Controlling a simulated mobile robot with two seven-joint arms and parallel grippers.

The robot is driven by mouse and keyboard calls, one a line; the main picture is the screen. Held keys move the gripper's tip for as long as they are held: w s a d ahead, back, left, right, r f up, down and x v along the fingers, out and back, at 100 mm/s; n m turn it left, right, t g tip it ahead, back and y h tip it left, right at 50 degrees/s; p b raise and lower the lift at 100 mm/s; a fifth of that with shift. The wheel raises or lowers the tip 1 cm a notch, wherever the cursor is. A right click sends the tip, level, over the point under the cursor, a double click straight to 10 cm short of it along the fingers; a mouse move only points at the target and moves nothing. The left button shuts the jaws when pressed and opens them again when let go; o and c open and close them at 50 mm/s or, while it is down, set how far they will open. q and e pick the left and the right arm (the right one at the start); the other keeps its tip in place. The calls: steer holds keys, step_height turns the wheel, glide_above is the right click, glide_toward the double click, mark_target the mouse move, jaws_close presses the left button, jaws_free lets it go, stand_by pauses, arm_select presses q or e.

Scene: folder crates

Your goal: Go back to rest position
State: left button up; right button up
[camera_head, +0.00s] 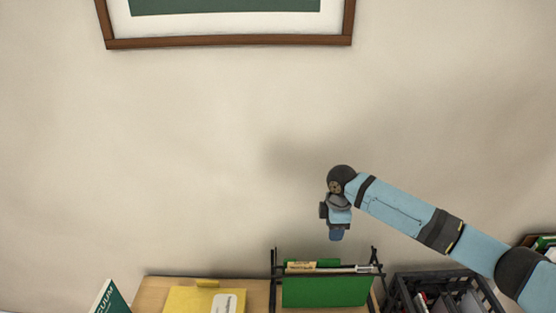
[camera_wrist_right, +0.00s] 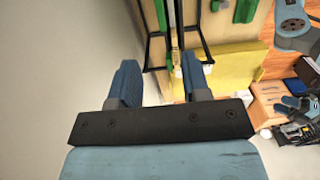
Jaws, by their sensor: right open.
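My right gripper (camera_head: 336,236) hangs pointing down in front of the wall, above the black wire rack (camera_head: 272,290). In the right wrist view its two blue fingers (camera_wrist_right: 160,80) are apart with nothing between them. A green folder (camera_head: 325,291) stands in the rack, with papers behind it. The gripper is apart from the rack and folder. Blue parts, likely of my left arm (camera_wrist_right: 292,25), show at the right edge of the wrist view. A small blue jaw-like part (camera_wrist_right: 293,107) below may be my left gripper, but its opening is unclear.
A yellow folder (camera_head: 190,299) lies on the wooden table (camera_head: 152,291) left of the rack. A black crate (camera_head: 440,276) holding folders stands to the right. A dark green book (camera_head: 110,299) is at the lower left. A framed picture (camera_head: 230,42) hangs above; the wall between is clear.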

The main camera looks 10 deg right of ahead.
steer(key=s+a+f+m+t+y+p, duration=0.1)
steer(key=s+a+f+m+t+y, duration=0.35)
steer(key=s+a+f, duration=0.85)
steer(key=s+d+m+t+h+p, duration=0.1)
steer(key=s+m+t, duration=0.5)
steer(key=s, duration=1.1)
steer(key=shift+s+d+m+p, duration=0.2)
steer(key=shift+d+m+p, duration=0.15)
steer(key=shift+d+m, duration=0.35)
steer(key=shift+t, duration=0.25)
